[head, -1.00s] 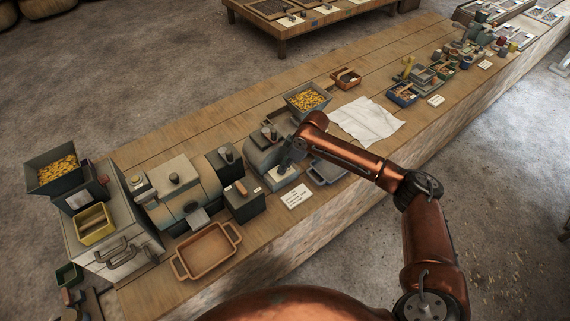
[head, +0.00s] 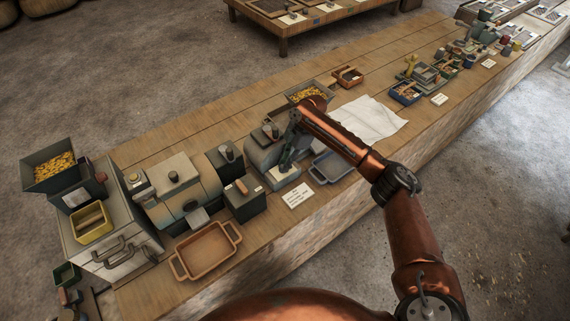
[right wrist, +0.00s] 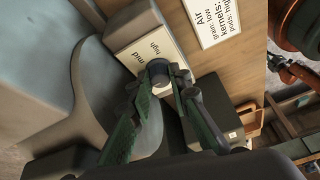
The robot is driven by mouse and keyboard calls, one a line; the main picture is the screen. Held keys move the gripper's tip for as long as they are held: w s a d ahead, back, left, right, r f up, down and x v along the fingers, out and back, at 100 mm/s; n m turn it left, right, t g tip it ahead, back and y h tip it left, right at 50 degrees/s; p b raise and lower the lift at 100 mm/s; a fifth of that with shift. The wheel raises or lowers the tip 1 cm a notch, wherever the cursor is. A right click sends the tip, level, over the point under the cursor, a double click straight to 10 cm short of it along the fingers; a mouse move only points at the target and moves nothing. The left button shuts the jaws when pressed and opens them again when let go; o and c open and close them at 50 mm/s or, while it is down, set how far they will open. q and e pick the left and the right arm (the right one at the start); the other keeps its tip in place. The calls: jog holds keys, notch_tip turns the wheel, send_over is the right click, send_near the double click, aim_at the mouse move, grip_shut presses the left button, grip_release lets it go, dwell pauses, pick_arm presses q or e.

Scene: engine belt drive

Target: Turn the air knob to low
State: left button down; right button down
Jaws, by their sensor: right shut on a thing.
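The air knob (right wrist: 158,72) is a small dark round knob on a pale plate (right wrist: 135,45). The words "mid" and "high" show on the plate, with "mid" close to the knob; no "low" mark is visible. My right gripper (right wrist: 162,80) has its green-black fingers on either side of the knob and is shut on it. In the head view my right gripper (head: 286,163) reaches down in front of the grey blower-like machine (head: 262,150), above its pale plate (head: 285,180). There the knob is hidden by the fingers. My left gripper is not in view.
A white card (head: 298,195) headed "Air" lies in front of the machine. A grey tray (head: 332,167) is just right, a dark box with a lever (head: 245,200) just left. A hopper of yellow grain (head: 306,93) stands behind. A white cloth (head: 368,120) lies farther right.

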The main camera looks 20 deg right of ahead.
dwell(0.4)
jog(key=c, duration=1.8)
grip_release()
